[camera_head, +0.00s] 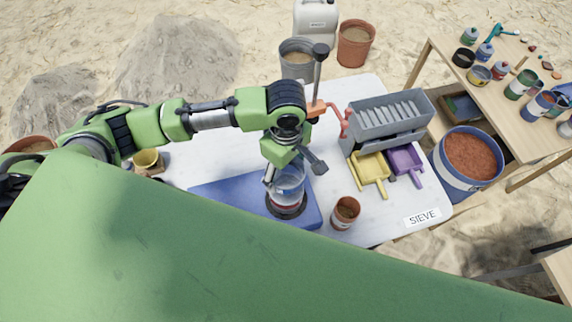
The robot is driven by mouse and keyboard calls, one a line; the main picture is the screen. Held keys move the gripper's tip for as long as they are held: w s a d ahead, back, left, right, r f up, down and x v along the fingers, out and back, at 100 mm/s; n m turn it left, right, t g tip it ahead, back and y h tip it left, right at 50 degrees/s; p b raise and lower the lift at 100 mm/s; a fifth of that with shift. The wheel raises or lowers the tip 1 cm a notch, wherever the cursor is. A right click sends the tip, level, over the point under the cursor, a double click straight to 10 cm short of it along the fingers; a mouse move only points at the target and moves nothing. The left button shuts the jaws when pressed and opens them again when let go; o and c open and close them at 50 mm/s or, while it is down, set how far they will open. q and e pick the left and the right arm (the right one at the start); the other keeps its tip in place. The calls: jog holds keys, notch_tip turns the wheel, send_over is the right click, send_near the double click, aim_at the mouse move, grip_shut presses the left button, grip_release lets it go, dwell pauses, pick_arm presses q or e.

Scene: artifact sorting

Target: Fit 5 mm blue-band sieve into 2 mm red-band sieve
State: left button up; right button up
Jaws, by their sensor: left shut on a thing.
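My left gripper (288,173) points down over the blue mat and is shut on the blue-band sieve (289,186), a pale, clear-looking cylinder. The gripper hides much of its top. Directly below it is the red-band sieve (285,207), with a red stripe, on a dark round base. The two look in line, one above the other. I cannot tell whether the upper one is seated or just above the lower one. My right gripper is not in view.
The blue mat (225,193) lies on the white table (215,165). A terracotta cup (345,212) stands close on the right.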

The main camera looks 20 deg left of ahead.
aim_at(286, 176)
pick_arm(q)
jog(key=shift+w+f, duration=0.1)
jog(key=shift+f, duration=1.4)
notch_tip(286, 176, down, 3)
jog(key=b, duration=0.3)
jog(key=shift+r, duration=0.1)
jog(key=shift+r+p, duration=0.1)
jog(key=shift+p, duration=0.2)
jog(key=shift+d+p, duration=0.1)
jog(key=shift+p, duration=0.25)
